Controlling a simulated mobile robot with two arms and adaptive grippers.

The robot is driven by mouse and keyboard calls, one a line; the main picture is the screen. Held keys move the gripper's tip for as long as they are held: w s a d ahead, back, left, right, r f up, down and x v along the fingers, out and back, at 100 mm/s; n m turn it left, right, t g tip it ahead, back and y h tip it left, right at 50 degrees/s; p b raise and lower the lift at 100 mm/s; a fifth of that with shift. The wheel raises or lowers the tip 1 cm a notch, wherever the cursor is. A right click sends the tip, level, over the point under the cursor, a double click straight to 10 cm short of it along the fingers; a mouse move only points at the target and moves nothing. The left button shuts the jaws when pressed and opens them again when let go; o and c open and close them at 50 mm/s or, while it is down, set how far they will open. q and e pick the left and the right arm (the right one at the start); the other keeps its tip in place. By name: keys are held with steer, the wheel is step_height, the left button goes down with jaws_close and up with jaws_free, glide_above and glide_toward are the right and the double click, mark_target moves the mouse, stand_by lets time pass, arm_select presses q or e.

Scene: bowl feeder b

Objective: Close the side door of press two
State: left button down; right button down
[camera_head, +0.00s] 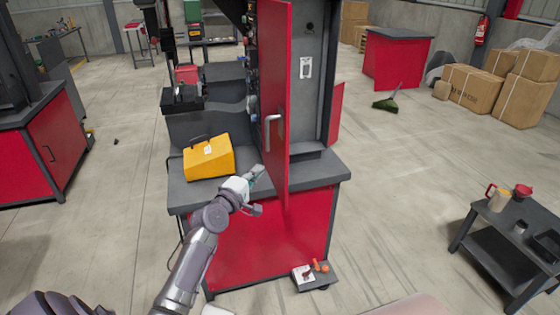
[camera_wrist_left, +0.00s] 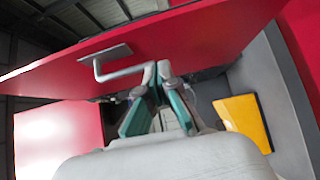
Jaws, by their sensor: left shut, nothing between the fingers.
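The red side door (camera_head: 276,100) of the press stands open, swung out toward me and seen nearly edge-on in the head view. Its grey handle (camera_head: 268,130) is on the door's face. My left gripper (camera_head: 256,172) is shut and empty, low beside the door on its left side. In the left wrist view the door (camera_wrist_left: 180,42) spans the top, with the handle (camera_wrist_left: 122,70) just left of the fingertips (camera_wrist_left: 155,75). I cannot tell if the fingers touch the door. My right gripper is not in view.
A yellow box (camera_head: 208,158) sits on the grey press bench (camera_head: 190,196) left of the gripper. A small platform (camera_head: 316,280) with small items lies at the bench's foot. A dark cart (camera_head: 500,245) stands at right. Floor right of the press is largely clear.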

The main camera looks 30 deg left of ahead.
mark_target(284, 157)
arm_select(q)
steer(key=w, duration=0.2)
steer(key=w+d+p, duration=0.1)
steer(key=w, duration=0.4)
steer(key=shift+d, duration=0.3)
steer(key=shift+w+d, duration=0.25)
steer(key=shift+d, duration=0.1)
